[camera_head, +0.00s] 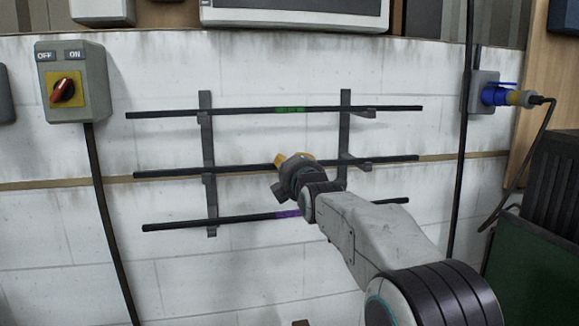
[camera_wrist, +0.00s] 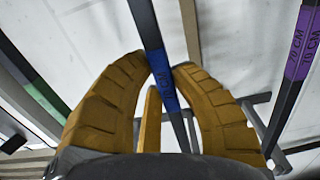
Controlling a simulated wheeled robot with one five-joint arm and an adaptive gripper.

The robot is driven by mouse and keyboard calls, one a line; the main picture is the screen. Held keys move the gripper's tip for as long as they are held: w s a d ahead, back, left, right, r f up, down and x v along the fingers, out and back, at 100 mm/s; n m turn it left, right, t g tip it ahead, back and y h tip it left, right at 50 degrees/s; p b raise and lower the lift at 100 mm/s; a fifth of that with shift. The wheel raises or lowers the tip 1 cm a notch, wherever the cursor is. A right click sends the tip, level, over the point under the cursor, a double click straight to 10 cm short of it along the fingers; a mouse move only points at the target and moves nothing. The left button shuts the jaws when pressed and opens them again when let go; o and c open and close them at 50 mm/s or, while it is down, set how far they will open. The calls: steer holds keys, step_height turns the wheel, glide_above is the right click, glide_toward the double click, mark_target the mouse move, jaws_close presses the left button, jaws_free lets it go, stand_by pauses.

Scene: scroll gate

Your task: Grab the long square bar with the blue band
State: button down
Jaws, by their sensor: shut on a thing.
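The long square bar with the blue band is the middle black bar (camera_head: 235,169) on the wall rack in the head view. My gripper (camera_head: 288,162) covers its middle there, so the band is hidden. In the wrist view the bar runs down between my yellow fingers (camera_wrist: 160,68), with its blue band (camera_wrist: 158,66) at the fingertips. The fingers are shut on the bar at the band. The bar appears to lie at the rack's brackets; whether it touches them is unclear.
A bar with a green band (camera_head: 290,109) hangs above, and a bar with a purple band (camera_head: 288,213) below. Two dark uprights (camera_head: 207,150) carry the rack. A switch box (camera_head: 72,82) is at left; a blue plug (camera_head: 497,94) and cables are at right.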

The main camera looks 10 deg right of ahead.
steer(key=shift+r, duration=0.25)
steer(key=shift+r, duration=0.15)
